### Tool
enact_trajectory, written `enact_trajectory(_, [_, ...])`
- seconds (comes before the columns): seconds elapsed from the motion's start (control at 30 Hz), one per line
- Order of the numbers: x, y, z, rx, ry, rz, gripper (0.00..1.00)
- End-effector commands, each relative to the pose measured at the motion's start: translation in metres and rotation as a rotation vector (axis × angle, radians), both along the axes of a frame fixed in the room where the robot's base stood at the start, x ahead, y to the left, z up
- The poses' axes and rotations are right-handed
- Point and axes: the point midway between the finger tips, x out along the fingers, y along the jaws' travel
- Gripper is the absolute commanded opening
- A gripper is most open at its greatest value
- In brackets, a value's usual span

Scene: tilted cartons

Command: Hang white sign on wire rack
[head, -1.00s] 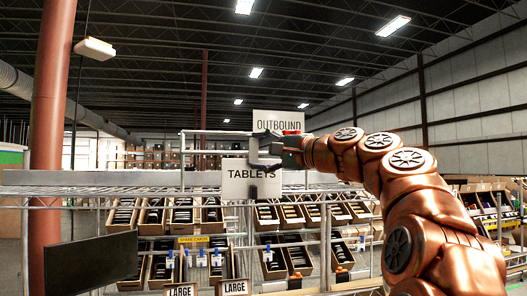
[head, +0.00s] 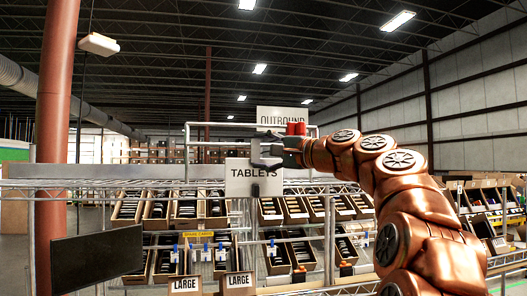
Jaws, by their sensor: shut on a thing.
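The white sign (head: 245,186) reads TABLETS and hangs upright from my gripper (head: 264,155) in the head view. My gripper is shut on the sign at its upper right part, and its fingers cover a little of the top edge. The wire rack (head: 150,183) stretches across the view behind and below the sign, with a raised wire frame (head: 187,146) at its middle. The sign overlaps this frame in the picture. I cannot tell whether it touches the rack.
Tilted cartons (head: 188,208) with dark items fill the shelves below. A white OUTBOUND sign (head: 283,117) is behind my gripper. A dark panel (head: 97,259) is at lower left, and a red column (head: 56,120) stands behind it.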

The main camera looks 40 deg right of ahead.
Motion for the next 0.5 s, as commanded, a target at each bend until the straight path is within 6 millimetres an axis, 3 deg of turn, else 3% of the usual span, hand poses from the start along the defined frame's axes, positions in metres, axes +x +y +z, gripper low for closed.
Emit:
enact_trajectory(0.13, [0.0002, -0.0001, 0.0, 0.0, 0.0, -0.001, 0.0])
enact_trajectory(0.17, [0.0002, -0.0001, 0.0, 0.0, 0.0, -0.001, 0.65])
enact_trajectory(0.4, [0.0001, -0.0001, 0.0001, 0.0, 0.0, 0.0, 0.9])
enact_trajectory(0.5, [0.0001, 0.0, 0.0001, 0.0, 0.0, 0.0, 0.92])
